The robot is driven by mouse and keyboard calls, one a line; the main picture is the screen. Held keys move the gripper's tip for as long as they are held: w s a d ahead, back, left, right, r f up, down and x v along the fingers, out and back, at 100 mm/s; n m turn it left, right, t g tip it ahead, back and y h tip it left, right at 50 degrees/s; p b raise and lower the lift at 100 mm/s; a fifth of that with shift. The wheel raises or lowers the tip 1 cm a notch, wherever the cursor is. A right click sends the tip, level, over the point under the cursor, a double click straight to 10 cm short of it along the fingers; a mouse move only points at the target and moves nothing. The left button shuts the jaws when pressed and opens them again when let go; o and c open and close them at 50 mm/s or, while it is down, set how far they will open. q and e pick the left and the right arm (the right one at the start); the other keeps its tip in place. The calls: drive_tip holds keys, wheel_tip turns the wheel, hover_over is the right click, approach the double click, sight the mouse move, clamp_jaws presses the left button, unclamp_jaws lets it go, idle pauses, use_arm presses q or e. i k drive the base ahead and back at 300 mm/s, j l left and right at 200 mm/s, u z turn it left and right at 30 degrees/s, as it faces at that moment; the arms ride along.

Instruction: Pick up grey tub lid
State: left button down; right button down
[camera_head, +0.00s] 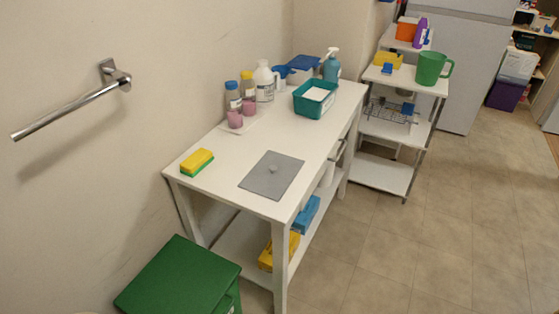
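The grey tub lid (259,183) is a flat grey rectangle with a small round knob near its middle. It lies flat on the near part of the white table (222,160), close to the table's right front corner. Nothing covers it. Neither of my grippers shows in the head view.
A yellow and green sponge (197,162) lies left of the lid. Bottles, pink cups (236,119) and a teal tub (314,98) stand farther back. A green bin (180,276) stands before the table, a towel bar (72,105) on the left wall. Floor at right is clear.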

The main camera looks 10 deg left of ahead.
sight(271, 178)
drive_tip(key=i+l+u, duration=0.4)
drive_tip(key=l, duration=0.25)
drive_tip(key=i+l+u, duration=0.25)
drive_tip(key=l+u, duration=0.2)
drive_tip(key=l, duration=0.3)
